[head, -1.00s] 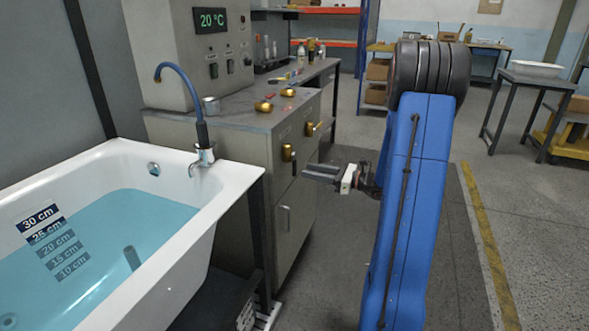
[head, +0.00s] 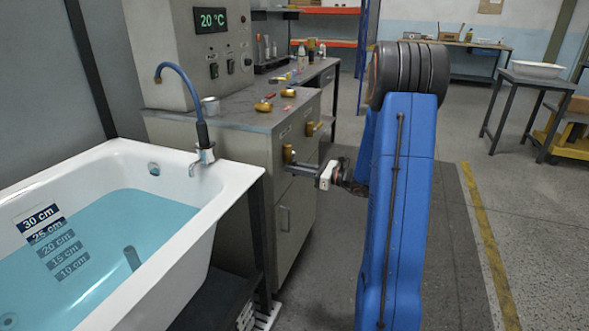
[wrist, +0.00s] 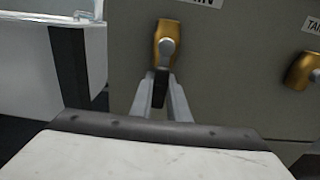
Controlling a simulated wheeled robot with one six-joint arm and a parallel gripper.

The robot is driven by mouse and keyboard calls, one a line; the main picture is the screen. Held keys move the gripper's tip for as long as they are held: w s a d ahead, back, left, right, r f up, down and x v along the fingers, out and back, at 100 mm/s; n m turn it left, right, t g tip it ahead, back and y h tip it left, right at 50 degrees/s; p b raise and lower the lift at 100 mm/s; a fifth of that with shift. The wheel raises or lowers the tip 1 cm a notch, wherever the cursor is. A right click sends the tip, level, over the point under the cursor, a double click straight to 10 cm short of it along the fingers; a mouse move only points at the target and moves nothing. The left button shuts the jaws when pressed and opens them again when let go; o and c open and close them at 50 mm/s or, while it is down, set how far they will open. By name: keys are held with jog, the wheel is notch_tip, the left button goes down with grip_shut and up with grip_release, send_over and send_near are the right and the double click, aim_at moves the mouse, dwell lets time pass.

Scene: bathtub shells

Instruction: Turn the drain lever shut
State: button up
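The drain lever is a brass valve (wrist: 166,45) on the grey cabinet front, under a label ending in "IN" in the wrist view. Its dark handle (wrist: 160,88) points down. It also shows in the head view as the left brass valve (head: 289,152) on the cabinet side. My gripper (wrist: 162,88) is at the lever, with one finger on each side of the dark handle. The fingers look open, with a narrow gap at the right of the handle; contact on the left is unclear. In the head view the gripper (head: 292,166) partly hides the handle.
A second brass valve (wrist: 303,71) sits to the right on the same front. The bathtub (head: 232,190) with blue water stands left of the cabinet. Brass handles (head: 264,106) lie on the cabinet top (head: 235,117). Floor right of my arm is clear.

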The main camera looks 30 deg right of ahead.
grip_shut()
jog(key=w+d+r+n, duration=0.3)
jog(key=d+r+n, duration=0.1)
jog(key=n, duration=1.3)
jog(key=shift+d+r+n, duration=0.15)
jog(key=shift+r+n, duration=0.25)
jog(key=shift+r, duration=0.2)
jog(key=shift+w, duration=0.1)
jog(key=o, duration=0.7)
grip_release()
jog(key=shift+r, duration=0.1)
